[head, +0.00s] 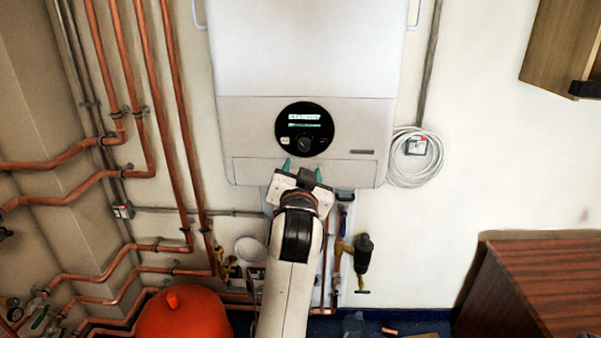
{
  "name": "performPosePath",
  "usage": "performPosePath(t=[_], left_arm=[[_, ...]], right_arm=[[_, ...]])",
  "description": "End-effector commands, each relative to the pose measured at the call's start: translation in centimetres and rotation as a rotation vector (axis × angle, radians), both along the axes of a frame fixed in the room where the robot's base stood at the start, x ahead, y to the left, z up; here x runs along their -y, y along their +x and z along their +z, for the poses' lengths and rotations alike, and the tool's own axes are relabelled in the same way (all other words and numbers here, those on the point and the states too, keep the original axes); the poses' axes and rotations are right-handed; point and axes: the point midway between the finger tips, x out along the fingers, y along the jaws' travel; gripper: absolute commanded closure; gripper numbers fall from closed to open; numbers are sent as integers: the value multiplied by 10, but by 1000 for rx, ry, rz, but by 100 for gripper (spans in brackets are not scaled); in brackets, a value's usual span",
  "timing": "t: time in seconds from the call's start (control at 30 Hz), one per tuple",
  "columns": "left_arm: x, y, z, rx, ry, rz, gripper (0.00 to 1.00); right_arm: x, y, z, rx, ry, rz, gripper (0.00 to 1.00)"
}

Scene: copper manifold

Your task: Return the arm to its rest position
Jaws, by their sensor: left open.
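My left gripper (302,170) is in the middle of the head view, at the end of my pale arm, which reaches up from the bottom edge. Its two green fingertips are apart, with nothing visible between them. They overlap the lower edge of the white boiler (230,60), just below its round black control dial (304,130). I cannot tell whether they touch the boiler. My arm hides part of the pipework under the boiler. My right gripper is not in view.
Copper pipes (158,95) run down and along the left wall. A red tank (184,318) stands at the bottom left of my arm. A valve with a dark body (362,255) is right of it. A wooden cabinet (545,280) stands at right; a coiled cable (415,158) hangs on the wall.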

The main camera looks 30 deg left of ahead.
Motion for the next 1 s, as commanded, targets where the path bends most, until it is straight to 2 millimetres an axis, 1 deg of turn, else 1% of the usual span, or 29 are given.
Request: performPosePath(t=[0.1,0.2,0.4,0.57,0.67,0.77,0.87,0.9,0.97,1.0], left_arm=[[0,1,0,1,0,0,49],[0,1,0,1,0,0,49],[0,1,0,1,0,0,49],[0,1,0,1,0,0,49],[2,4,-7,-13,2,-9,49],[10,17,-33,-56,4,-41,49],[23,35,-78,-129,3,-92,49],[29,42,-101,-163,1,-118,49],[39,50,-135,-214,-4,-154,49],[45,54,-159,-248,-9,-177,49]], right_arm=[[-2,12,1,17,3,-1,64],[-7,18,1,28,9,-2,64],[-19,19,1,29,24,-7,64],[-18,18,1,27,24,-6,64],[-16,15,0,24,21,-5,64],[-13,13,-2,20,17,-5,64],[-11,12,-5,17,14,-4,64],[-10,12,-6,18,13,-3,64],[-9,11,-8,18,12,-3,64],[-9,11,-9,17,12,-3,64]])
